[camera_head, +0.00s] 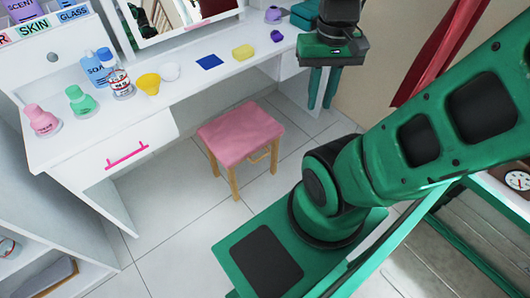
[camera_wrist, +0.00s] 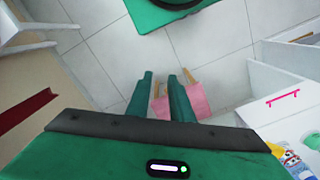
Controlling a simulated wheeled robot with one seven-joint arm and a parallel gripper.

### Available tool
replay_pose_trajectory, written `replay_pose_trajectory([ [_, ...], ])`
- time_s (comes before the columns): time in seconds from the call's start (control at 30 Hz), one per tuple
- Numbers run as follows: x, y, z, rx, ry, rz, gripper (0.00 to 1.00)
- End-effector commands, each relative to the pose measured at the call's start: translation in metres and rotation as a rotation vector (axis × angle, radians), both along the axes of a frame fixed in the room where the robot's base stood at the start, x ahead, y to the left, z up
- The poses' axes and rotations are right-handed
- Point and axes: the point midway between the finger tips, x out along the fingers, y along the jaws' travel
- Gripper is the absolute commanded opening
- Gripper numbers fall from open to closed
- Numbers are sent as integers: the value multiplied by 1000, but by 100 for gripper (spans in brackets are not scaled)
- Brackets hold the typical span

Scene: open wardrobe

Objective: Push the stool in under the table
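The stool (camera_head: 240,134) has a pink cushion and light wooden legs. It stands upright on the tiled floor before the knee space of the white table (camera_head: 195,80), right of the drawer with a pink handle. How far it reaches under the tabletop is hard to tell. My gripper (camera_head: 321,103) hangs to the right of the stool and higher, near the table's right end, fingers pointing down. In the wrist view my gripper (camera_wrist: 163,75) shows its two green fingers apart with nothing held. The stool (camera_wrist: 196,99) shows beyond them, partly hidden by the fingers and gripper body.
Bottles, a yellow cup (camera_head: 148,84), a blue cloth (camera_head: 209,62) and a yellow sponge (camera_head: 243,52) lie on the tabletop. A red cloth (camera_head: 435,55) hangs at right. White shelves (camera_head: 35,240) stand at lower left. The floor left of the stool is clear.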

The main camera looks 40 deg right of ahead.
Motion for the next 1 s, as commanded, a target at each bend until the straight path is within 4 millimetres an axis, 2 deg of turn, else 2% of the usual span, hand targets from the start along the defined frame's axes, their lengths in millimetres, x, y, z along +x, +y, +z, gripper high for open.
replay_pose_trajectory([
  [0.2,0,0,0,0,0,0,20],
  [0.27,-9,0,4,-2,-12,-2,20],
  [0.37,-2,-4,1,-11,-12,-22,20],
  [0.47,18,-20,-8,-29,-9,-61,20],
  [0.67,72,-41,-40,-69,-20,-169,20],
  [0.87,125,-57,-86,-94,-42,-277,20],
  [1.0,159,-64,-125,-98,-62,-352,20],
])
